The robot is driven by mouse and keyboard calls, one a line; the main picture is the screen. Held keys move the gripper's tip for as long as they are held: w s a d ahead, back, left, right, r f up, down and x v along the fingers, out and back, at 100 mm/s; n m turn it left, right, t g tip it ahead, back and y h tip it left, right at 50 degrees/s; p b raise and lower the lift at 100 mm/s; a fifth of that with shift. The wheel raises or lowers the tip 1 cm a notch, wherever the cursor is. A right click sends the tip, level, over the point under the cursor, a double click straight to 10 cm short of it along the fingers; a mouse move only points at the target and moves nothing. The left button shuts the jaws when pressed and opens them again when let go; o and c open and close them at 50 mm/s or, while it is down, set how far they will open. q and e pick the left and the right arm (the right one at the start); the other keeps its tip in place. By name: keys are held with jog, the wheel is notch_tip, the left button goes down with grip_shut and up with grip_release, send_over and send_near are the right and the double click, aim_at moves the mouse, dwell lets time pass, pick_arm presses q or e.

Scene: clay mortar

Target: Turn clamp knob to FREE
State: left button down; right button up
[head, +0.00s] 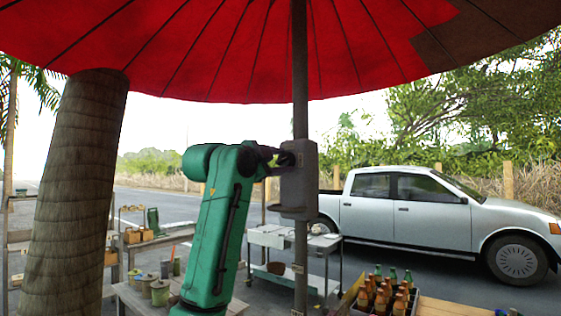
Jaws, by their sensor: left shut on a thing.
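A grey clamp housing (299,180) is fixed on the dark umbrella pole (300,70), at the middle of the head view. My left gripper (286,158), at the end of the green arm, reaches the left side of the housing. It is shut on a small dark part there, which looks like the clamp knob. The knob is mostly hidden by the gripper, and no FREE marking can be read. My right gripper is not in view.
A red umbrella canopy (230,50) spreads overhead. A grey metal table (268,238) stands behind the pole. A crate of bottles (388,293) is at lower right, and small pots (160,292) at lower left. A thick trunk (75,190) and a silver pickup (430,215) flank the scene.

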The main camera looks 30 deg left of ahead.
pick_arm(q)
jog(key=shift+f+m+p, duration=0.1)
jog(key=shift+m+p, duration=0.4)
jog(key=shift+m, duration=1.6)
jog(key=shift+c, duration=1.6)
grip_release()
jog(key=shift+s+d, duration=0.1)
jog(key=shift+s, duration=0.05)
